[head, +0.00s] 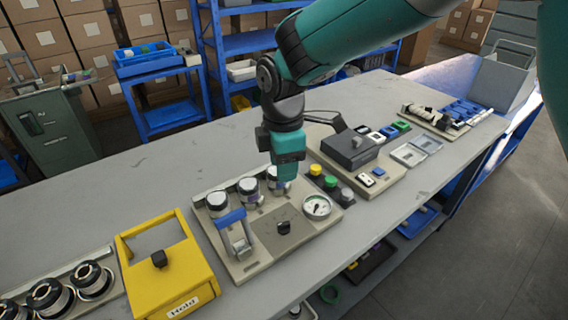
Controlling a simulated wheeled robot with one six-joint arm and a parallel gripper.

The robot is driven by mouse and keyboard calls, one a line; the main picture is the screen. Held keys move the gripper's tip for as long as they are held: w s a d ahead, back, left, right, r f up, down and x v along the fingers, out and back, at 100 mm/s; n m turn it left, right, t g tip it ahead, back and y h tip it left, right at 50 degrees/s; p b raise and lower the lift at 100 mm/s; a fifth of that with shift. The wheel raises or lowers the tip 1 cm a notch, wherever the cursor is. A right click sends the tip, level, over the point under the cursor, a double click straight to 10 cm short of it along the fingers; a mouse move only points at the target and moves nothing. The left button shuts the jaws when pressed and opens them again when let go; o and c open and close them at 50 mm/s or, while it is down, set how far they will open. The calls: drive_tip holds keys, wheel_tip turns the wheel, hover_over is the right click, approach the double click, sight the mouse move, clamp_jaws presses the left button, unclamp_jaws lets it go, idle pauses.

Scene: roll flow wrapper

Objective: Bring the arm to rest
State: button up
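My arm, teal with black joints, reaches in from the upper right of the head view. My gripper (287,172) hangs pointing down over the back right part of a beige control panel, close to the rightmost of three round silver-and-black parts (277,180). The fingertips are too small and partly hidden, so I cannot tell whether they are open or touching anything. The panel (255,262) also carries a blue-handled lever (233,218), a black knob (284,227) and a round gauge (317,207).
A yellow box (187,272) with a black knob stands left of the panel, and several wire spools (48,296) lie further left. Green, yellow and grey buttons (330,182) and a grey device (349,148) stand to the right. The back left of the grey table (150,172) is clear.

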idle(0.4)
drive_tip(key=s+d+r+m+y, duration=0.2)
drive_tip(key=s+d+r+m, duration=0.4)
drive_tip(key=s+d+r, duration=0.15)
drive_tip(key=s+d+r+m+y, duration=0.1)
drive_tip(key=s+d+m, duration=0.2)
drive_tip(key=s, duration=0.4)
drive_tip(key=s+d+r+m+y, duration=0.1)
drive_tip(key=s+d+r+m, duration=0.1)
drive_tip(key=s+m, duration=0.3)
drive_tip(key=s+d, duration=0.1)
drive_tip(key=s, duration=0.2)
